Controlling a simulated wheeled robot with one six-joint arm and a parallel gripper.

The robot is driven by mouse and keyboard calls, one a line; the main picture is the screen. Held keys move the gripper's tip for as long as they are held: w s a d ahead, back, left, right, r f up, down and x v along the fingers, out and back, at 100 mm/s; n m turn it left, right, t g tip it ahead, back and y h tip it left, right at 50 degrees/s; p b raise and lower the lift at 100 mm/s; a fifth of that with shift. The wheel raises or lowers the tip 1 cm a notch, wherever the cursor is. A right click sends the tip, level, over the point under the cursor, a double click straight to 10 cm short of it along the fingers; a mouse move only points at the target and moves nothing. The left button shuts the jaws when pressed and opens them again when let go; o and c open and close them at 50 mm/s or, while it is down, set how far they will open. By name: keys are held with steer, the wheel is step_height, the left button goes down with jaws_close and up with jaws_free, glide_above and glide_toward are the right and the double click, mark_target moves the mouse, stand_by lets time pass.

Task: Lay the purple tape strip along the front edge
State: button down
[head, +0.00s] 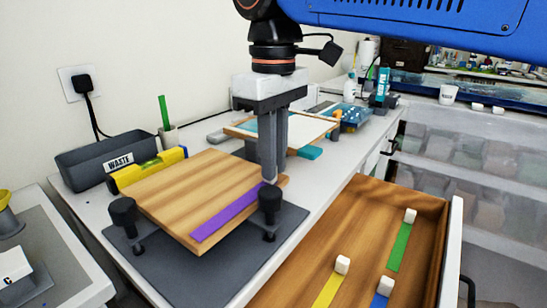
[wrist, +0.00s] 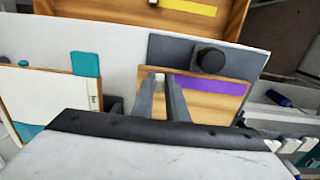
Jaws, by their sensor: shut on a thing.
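The purple tape strip (head: 228,212) lies flat along the edge of the wooden board (head: 180,192) that faces the open drawer. It also shows in the wrist view (wrist: 208,86), close to the board's edge. My gripper (head: 268,180) is over the strip's far end, pointing down. In the wrist view, my gripper (wrist: 160,80) has its fingertips around a small white tab (wrist: 159,75) at the strip's end. The fingers hide part of that end, and I cannot tell whether the whole strip touches the board.
Black knob clamps (head: 123,214) stand at the board's edges on a grey plate (head: 200,285). The open wooden drawer (head: 340,230) holds yellow, green and blue strips with white tabs. A yellow level (head: 148,169) and a waste bin (head: 110,160) sit behind the board.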

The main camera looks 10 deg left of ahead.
steer(key=c, duration=1.7)
jaws_free()
steer(key=shift+f, duration=0.1)
steer(key=shift+c, duration=0.2)
step_height(320, 180, up, 12)
